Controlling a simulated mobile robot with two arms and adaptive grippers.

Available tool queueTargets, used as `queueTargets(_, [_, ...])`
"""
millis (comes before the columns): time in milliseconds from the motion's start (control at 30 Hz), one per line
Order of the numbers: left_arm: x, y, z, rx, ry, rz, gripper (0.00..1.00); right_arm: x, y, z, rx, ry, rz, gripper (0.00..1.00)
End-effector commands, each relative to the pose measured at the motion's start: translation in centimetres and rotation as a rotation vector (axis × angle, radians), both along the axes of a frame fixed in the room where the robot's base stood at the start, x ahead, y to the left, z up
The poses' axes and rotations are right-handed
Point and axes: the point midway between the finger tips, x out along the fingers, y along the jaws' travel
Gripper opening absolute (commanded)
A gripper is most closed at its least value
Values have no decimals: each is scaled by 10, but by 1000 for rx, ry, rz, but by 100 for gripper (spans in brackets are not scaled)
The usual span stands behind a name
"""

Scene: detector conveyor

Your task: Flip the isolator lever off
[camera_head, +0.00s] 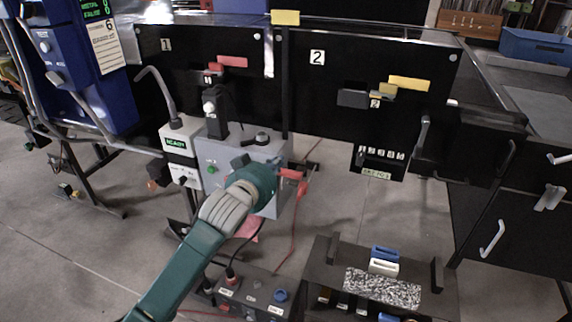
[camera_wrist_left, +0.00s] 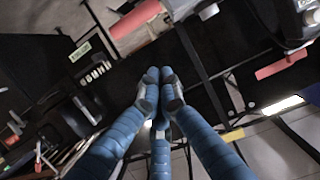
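The grey control box (camera_head: 213,155) stands left of centre in the head view, with a green button and a dark knob. A red lever-like part (camera_head: 291,174) sticks out at its right side; I take it for the isolator lever. My left gripper (camera_head: 268,182) is in front of the box, close to the red part; contact cannot be told. In the wrist view the blue fingers of my left gripper (camera_wrist_left: 160,84) converge, tips together, with nothing visible between them. A red bar (camera_wrist_left: 135,18) lies beyond them at the top. My right gripper is not in view.
Black panels marked 1 (camera_head: 165,70) and 2 (camera_head: 317,85) stand behind. A white READY box (camera_head: 181,150) adjoins the grey box at left. Below are a socket box (camera_head: 255,296) and a black rack (camera_head: 322,258).

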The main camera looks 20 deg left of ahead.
Motion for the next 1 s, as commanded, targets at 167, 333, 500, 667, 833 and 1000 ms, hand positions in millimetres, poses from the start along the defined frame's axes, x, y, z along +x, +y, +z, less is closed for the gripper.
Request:
queueTargets(167, [6, 0, -1, 0, 0, 0, 0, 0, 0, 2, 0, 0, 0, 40])
queueTargets(333, [29, 0, -6, 1, 2, 2, 0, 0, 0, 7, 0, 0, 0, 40])
queueTargets(500, [58, -2, -13, -1, 2, 1, 0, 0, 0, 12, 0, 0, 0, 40])
queueTargets(667, [84, -3, -21, 0, 2, 1, 0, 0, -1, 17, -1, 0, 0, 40])
queueTargets(833, [90, -3, -36, 1, 7, 1, 0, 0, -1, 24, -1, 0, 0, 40])
queueTargets(1000, [79, -3, -52, 1, 3, 0, 0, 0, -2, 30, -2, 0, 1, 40])
